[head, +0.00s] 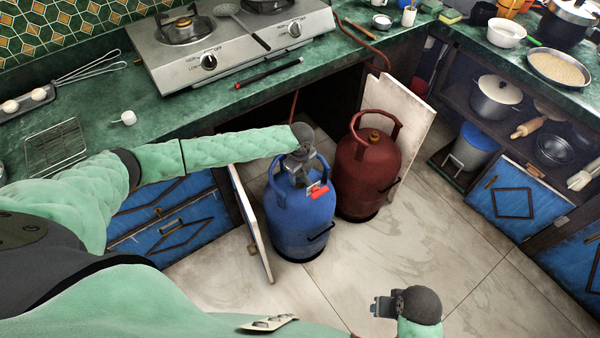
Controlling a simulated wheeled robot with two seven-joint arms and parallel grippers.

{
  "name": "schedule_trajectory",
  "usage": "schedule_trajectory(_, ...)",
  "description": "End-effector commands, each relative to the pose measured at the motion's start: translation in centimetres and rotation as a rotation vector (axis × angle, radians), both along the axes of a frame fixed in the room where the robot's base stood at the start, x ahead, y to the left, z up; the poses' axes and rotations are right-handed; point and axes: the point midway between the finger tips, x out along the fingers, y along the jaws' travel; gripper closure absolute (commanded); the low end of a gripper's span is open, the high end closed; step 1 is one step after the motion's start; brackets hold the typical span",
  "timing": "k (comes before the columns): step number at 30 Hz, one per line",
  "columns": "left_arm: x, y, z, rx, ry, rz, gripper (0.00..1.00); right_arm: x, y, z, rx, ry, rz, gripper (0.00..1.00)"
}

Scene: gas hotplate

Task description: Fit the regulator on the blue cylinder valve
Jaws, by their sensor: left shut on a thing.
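The blue cylinder (300,228) stands upright on the floor in front of the opening under the counter. My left gripper (301,178) is over its top, inside the collar, and is shut on what looks like the regulator. The gripper hides most of the held piece and the valve, so I cannot tell whether the two touch. A small red piece with a pale label (318,191) shows at the collar's right side. My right gripper (376,307) is low at the front, apart from both cylinders; its finger gap is unclear.
A dark red cylinder (366,165) stands close right of the blue one. An open cabinet door (250,225) is at left, a pale panel (402,115) behind the red cylinder. The steel hotplate (235,50) is on the green counter. Floor at front right is clear.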

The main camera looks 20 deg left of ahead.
Motion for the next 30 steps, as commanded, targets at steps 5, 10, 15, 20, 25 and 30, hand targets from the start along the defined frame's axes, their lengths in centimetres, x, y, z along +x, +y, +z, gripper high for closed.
schedule_trajectory(5, 0.04, -0.02, 0.08, 0.0, -0.001, 0.0, 0.78, 0.0, 0.0, 0.02, 0.0, 0.0, 0.0, 0.44)
schedule_trajectory(10, 0.04, -0.04, -0.08, 0.0, -0.001, 0.0, 0.78, 0.0, -0.01, 0.08, 0.0, 0.0, 0.0, 0.44)
schedule_trajectory(15, 0.03, -0.06, -0.39, 0.0, 0.0, 0.0, 0.78, 0.0, 0.0, 0.16, 0.0, 0.0, 0.0, 0.44)
schedule_trajectory(20, 0.03, -0.06, -0.65, 0.0, -0.001, 0.0, 0.78, 0.0, 0.0, 0.22, 0.0, 0.0, 0.0, 0.44)
schedule_trajectory(25, 0.05, -0.06, -0.69, 0.0, -0.001, 0.0, 0.78, 0.0, 0.0, 0.21, 0.0, 0.0, 0.0, 0.44)
schedule_trajectory(30, 0.05, -0.06, -0.69, 0.0, -0.001, 0.0, 0.78, 0.0, 0.0, 0.21, 0.0, 0.0, 0.0, 0.44)
